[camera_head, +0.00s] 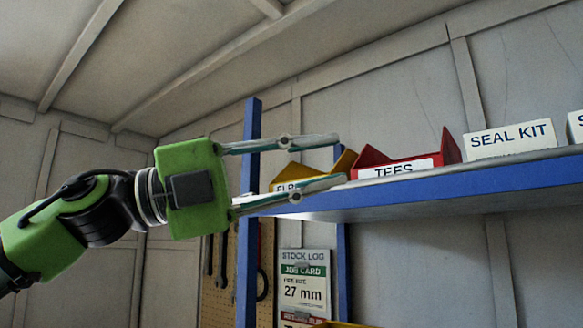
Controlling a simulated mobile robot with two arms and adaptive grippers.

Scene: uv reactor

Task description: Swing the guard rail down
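My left gripper (340,160) comes in from the left with a green body. Its two slim fingers are spread apart, one above the other, with nothing between them. The fingertips show in front of the left end of a blue shelf (440,193) and overlap the bins there in the picture; I cannot tell whether they touch anything. I cannot make out a separate guard rail in this view. My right gripper is not in view.
On the shelf stand a yellow bin (345,163), a red bin (448,147) marked TEES and a white SEAL KIT box (510,140). A blue post (247,270) rises at the shelf's left end. A pegboard with tools (218,285) and a stock log sheet (303,283) are below.

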